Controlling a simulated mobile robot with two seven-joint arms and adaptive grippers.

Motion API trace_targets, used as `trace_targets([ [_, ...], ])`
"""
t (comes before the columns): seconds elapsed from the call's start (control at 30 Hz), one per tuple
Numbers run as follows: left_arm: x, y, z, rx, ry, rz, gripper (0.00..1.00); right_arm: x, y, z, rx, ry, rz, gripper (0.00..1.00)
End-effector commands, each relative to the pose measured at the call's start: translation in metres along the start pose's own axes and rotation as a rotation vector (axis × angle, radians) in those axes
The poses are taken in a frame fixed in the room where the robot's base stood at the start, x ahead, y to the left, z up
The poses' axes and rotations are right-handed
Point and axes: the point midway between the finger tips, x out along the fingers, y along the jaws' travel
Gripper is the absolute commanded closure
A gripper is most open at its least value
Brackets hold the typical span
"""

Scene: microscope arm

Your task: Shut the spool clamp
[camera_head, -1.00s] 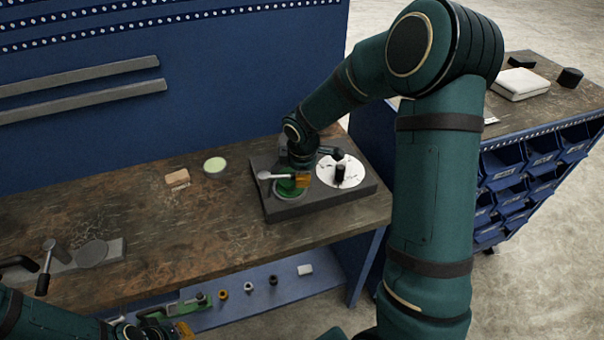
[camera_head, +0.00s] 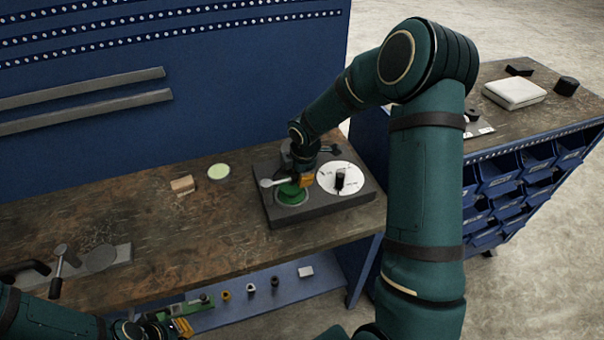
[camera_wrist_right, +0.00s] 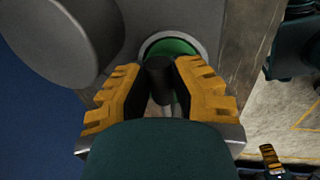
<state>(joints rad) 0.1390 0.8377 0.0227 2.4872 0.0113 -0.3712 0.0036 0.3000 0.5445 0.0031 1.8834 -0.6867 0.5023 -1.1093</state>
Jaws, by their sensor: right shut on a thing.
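A dark grey fixture block (camera_head: 320,210) stands on the bench. It bears a round green part (camera_head: 292,194) on its left and a white disc (camera_head: 340,178) with a black post on its right. A lever with a pale round end (camera_head: 266,183) reaches over the green part. My right gripper (camera_head: 306,182) is above the block, between green part and disc. In the right wrist view its yellow fingers (camera_wrist_right: 164,90) are shut on a dark cylindrical handle (camera_wrist_right: 159,72), with the green part behind. My left gripper (camera_head: 178,328) is low at the bottom left, with its jaws unclear.
A second grey fixture (camera_head: 118,258) with a lever stands at the bench's left. A tan block (camera_head: 182,185) and a pale green disc (camera_head: 218,172) lie left of the dark block. Small parts lie on the lower shelf (camera_head: 262,306). A blue panel rises behind.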

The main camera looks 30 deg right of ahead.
Motion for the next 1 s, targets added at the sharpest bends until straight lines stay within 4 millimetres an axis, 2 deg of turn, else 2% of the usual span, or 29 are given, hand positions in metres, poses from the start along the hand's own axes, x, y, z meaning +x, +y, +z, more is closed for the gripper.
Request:
trace_targets([
  [0.07,0.001,0.0,0.0,0.0,-0.001,0.0,1.0,0.002,-0.001,-0.001,-0.002,0.001,-0.003,1.0],
  [0.1,0.001,0.0,0.0,0.0,-0.001,0.0,1.0,0.002,-0.001,-0.001,-0.001,0.001,-0.003,0.68],
  [0.17,0.001,0.0,0.0,0.0,-0.001,0.0,1.0,0.002,-0.001,-0.001,-0.001,0.0,-0.003,0.47],
  [0.57,0.001,0.0,0.0,0.0,-0.001,0.0,1.0,-0.004,0.0,0.0,0.001,0.0,0.0,0.46],
  [0.67,0.0,0.0,0.0,0.0,-0.001,0.0,1.0,-0.016,0.001,0.0,0.003,0.0,0.003,0.46],
  [1.0,0.0,0.0,0.0,0.0,0.0,0.0,1.0,-0.083,0.001,0.0,0.001,0.0,0.003,0.46],
])
